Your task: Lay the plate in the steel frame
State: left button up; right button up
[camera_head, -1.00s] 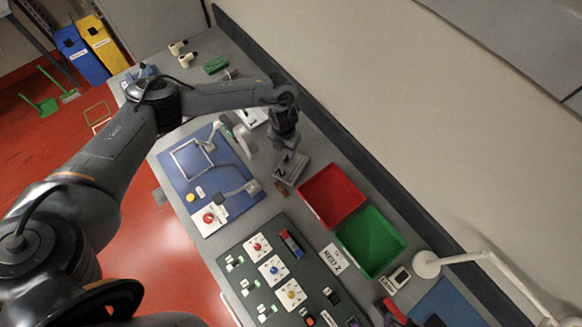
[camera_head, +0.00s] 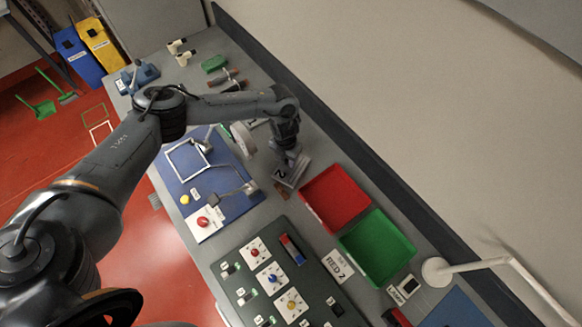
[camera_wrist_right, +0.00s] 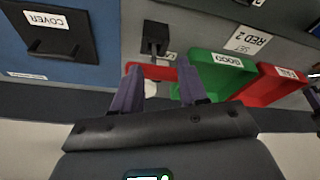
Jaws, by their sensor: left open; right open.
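A pale square outline, which looks like the steel frame (camera_head: 172,152), lies on the blue board (camera_head: 229,206) in the head view. No plate can be made out for certain. My left gripper (camera_head: 290,176) is open over the bench, right of the blue board and left of the red bin. A label reading "2" (camera_head: 280,173) shows at its fingers; whether it lies on the bench or on something there cannot be told. My right gripper (camera_wrist_right: 157,78) is open and empty in the right wrist view, with bins beyond it.
The red bin (camera_head: 318,183) and green bin (camera_head: 377,247) stand right of my left gripper. A dark green panel (camera_head: 240,290) with several switches lies in front. A white lamp (camera_head: 437,270) stands at the right.

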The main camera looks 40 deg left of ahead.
pick_arm(q)
jog(key=shift+c, duration=0.3)
grip_shut()
jog(key=shift+r, duration=0.2)
